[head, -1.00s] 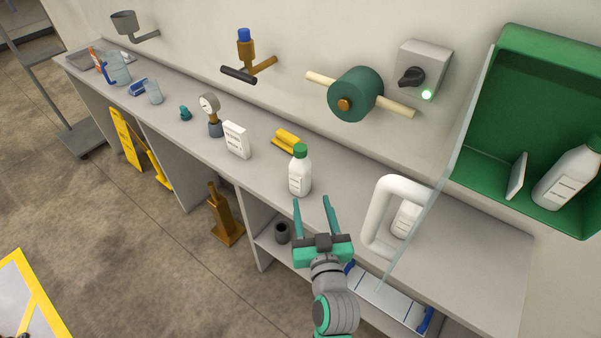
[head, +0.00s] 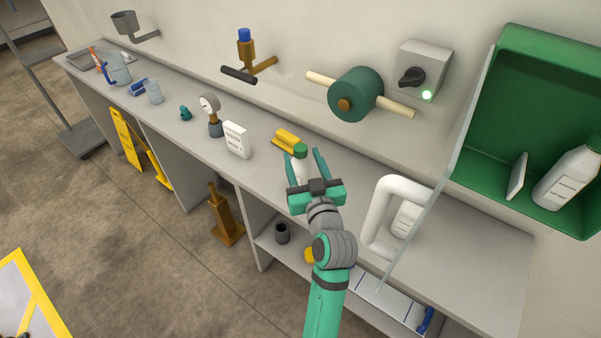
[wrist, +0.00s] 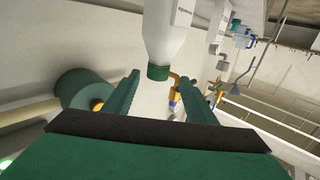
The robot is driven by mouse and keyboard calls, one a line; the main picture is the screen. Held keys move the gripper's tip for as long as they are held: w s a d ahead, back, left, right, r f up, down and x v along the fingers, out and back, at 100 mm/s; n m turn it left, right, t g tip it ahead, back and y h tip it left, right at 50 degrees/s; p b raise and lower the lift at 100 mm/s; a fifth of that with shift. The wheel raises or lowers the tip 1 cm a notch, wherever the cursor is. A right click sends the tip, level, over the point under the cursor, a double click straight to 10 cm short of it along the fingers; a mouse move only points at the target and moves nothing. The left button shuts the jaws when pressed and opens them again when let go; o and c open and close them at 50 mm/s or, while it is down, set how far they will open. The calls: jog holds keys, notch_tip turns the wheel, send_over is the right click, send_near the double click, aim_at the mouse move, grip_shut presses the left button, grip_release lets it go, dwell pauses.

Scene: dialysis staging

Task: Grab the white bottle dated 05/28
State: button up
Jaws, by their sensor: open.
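A white bottle with a green cap (head: 300,151) stands upright on the grey counter. My gripper (head: 304,166) is open, with its teal fingers to either side of the bottle in the head view, hiding its lower part. In the wrist view the bottle (wrist: 167,30) appears cap-down at the top, centred in front of the open fingers (wrist: 162,82); contact cannot be told. Another white bottle (head: 406,218) is behind the clear panel. No date is legible on any label.
A yellow object (head: 286,140) lies close behind the bottle. A white box (head: 236,140) and a gauge (head: 210,108) stand to its left. A white loop handle (head: 372,225) and clear panel (head: 440,180) stand to the right. A green reel (head: 355,95) juts from the wall.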

aim_at(302, 155)
jog(key=shift+d+f+x, duration=0.15)
jog(key=shift+x, duration=1)
jog(key=shift+d+f+x, duration=0.1)
jog(key=shift+f+x, duration=0.1)
jog(key=shift+x, duration=0.9)
grip_shut()
